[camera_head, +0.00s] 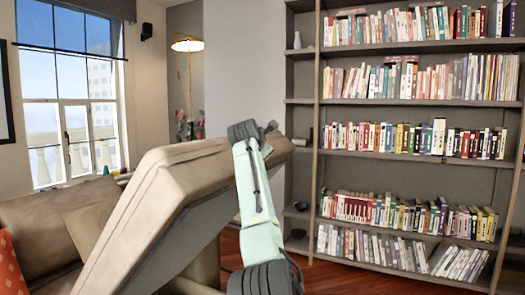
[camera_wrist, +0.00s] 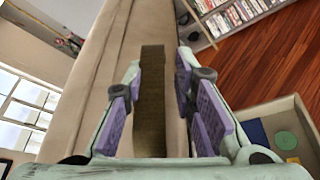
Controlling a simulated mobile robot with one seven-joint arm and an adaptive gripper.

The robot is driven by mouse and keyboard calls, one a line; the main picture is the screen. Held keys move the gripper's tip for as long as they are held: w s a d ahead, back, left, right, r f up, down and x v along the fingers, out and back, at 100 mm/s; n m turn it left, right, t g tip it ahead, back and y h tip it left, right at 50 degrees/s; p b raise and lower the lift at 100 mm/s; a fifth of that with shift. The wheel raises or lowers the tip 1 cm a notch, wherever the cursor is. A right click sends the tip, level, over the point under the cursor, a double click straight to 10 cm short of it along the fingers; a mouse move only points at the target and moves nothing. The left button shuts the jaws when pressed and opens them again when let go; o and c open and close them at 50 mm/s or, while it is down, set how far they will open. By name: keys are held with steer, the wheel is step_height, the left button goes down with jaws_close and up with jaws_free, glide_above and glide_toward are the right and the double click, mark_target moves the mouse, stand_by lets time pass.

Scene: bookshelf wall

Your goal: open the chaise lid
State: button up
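The chaise lid (camera_head: 160,190) is a thick beige cushioned panel. In the head view it is raised and steeply tilted, its high end at the upper right. In the wrist view the lid (camera_wrist: 80,110) runs lengthwise below my gripper, with a darker brown strip along it. My gripper (camera_wrist: 159,66) is open, its purple-padded fingers spread on either side of this strip at the lid's edge. I cannot tell whether the fingers touch it. In the head view my arm covers part of the lid's right end, and the fingers are not clearly seen.
An open storage compartment (camera_wrist: 262,106) with blue and green items shows at the wrist view's lower right. A tall bookshelf (camera_head: 405,105) stands right. A beige sofa (camera_head: 35,220) with an orange cushion (camera_head: 12,265) is left. Bare wood floor (camera_head: 340,280) lies before the shelf.

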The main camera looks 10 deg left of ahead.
steer(key=shift+d+f, duration=0.1)
steer(key=shift+f, duration=0.05)
steer(key=v, duration=1.2)
